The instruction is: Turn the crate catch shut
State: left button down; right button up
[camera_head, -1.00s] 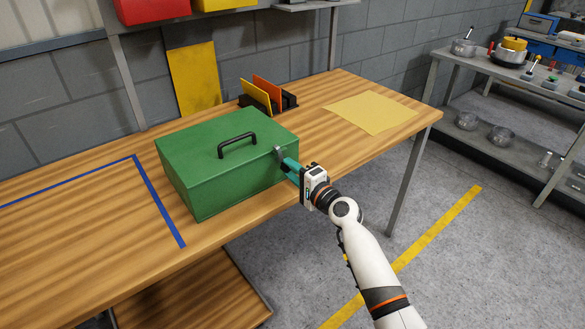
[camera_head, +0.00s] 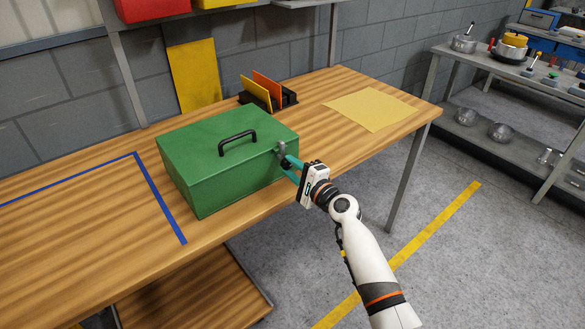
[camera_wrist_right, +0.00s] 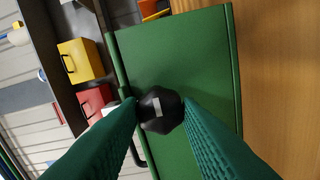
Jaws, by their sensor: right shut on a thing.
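The green crate (camera_head: 215,165) stands shut on the wooden bench, with a black handle (camera_head: 238,142) on its lid. My left gripper is out of view.
Blue tape (camera_head: 160,198) marks the bench left of the crate. A black rack (camera_head: 283,97) with orange and yellow plates stands behind it. A yellow sheet (camera_head: 370,108) lies at the right. Free floor lies beyond the bench's right edge.

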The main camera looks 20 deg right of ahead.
jog(key=o, duration=1)
jog(key=shift+b+v, duration=0.5)
jog(key=shift+v, duration=5.55)
jog(key=s+f+n+g+h, duration=0.1)
jog(key=s+f+n+g, duration=0.2)
jog(key=f, duration=0.9)
jog(key=s+f+n+g+h, duration=0.2)
jog(key=s+f, duration=0.3)
jog(key=f, duration=0.7)
jog(key=s+f+n+g+h, duration=0.1)
jog(key=s+f+n+g, duration=0.3)
jog(key=f, duration=0.8)
jog(key=s+f+n+g, duration=0.2)
jog(key=s+f, duration=0.4)
jog(key=s, duration=0.6)
jog(key=s+f+n+g+h, duration=0.1)
jog(key=s+f+n, duration=0.3)
jog(key=s, duration=0.8)
jog(key=s+a+f+n+g+h, duration=0.1)
jog(key=s+f+n+g, duration=0.3)
jog(key=s+f, duration=0.5)
jog(key=shift+s+f, duration=0.1)
jog(key=shift+s, duration=1.3)
